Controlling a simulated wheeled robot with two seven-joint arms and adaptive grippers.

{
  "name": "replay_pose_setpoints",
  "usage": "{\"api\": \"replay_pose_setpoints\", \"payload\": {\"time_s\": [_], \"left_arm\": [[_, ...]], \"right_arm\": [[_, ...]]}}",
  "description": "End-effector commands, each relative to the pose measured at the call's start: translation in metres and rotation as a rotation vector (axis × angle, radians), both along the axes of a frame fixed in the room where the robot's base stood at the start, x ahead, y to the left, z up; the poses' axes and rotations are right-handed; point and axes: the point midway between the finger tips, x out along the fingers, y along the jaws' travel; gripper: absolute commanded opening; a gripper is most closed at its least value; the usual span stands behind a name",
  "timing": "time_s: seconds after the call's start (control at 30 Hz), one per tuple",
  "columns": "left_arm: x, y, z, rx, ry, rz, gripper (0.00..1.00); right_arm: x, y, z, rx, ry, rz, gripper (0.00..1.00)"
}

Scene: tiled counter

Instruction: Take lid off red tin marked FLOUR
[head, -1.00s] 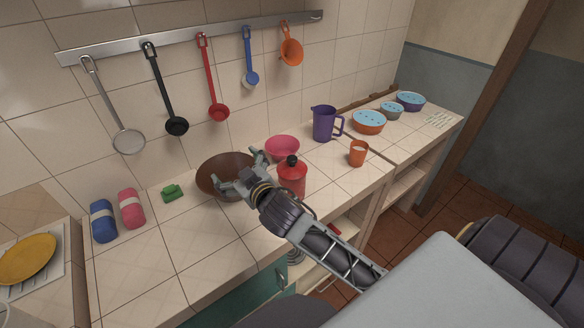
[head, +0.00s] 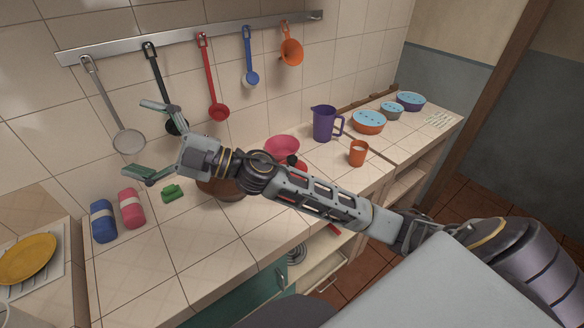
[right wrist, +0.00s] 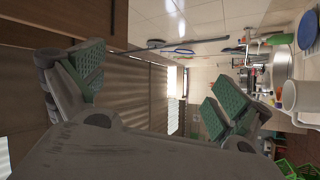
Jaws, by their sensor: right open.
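The red tin (head: 301,166) stands on the counter near the middle of the head view. My right arm hides most of it; only a bit of red and the black knob (head: 291,159) of its lid show. No FLOUR marking is readable. My right gripper (head: 143,138) is open and empty, raised above the counter well to the left of the tin, in front of the hanging ladles. In the right wrist view its two green-padded fingers (right wrist: 150,95) are spread with nothing between them, and the tin is not visible. My left gripper is not in view.
A brown bowl (head: 222,189) is partly behind my right arm. A pink bowl (head: 283,146), purple jug (head: 324,124) and orange cup (head: 358,153) stand near the tin. A green sponge (head: 171,193) and pink (head: 131,208) and blue (head: 103,221) rolls lie left. Utensils hang from a wall rail (head: 190,38).

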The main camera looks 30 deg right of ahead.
Motion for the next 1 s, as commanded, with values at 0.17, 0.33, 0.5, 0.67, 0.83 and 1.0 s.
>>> {"api": "replay_pose_setpoints", "payload": {"time_s": [0.17,0.33,0.5,0.67,0.83,1.0], "left_arm": [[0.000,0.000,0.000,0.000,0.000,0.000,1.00],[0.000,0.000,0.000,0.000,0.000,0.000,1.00],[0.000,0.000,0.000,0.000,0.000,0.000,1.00],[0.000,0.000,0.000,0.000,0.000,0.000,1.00],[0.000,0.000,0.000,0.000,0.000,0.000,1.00],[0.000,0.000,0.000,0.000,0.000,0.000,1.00]], "right_arm": [[-0.018,0.020,-0.006,-0.151,-0.092,0.131,1.00],[-0.032,0.031,-0.023,-0.316,-0.152,0.242,1.00],[-0.040,0.031,-0.047,-0.496,-0.185,0.336,1.00],[-0.041,0.021,-0.073,-0.680,-0.191,0.403,1.00],[-0.035,-0.001,-0.100,-0.884,-0.171,0.451,1.00],[-0.024,-0.036,-0.123,-1.093,-0.122,0.470,1.00]]}}
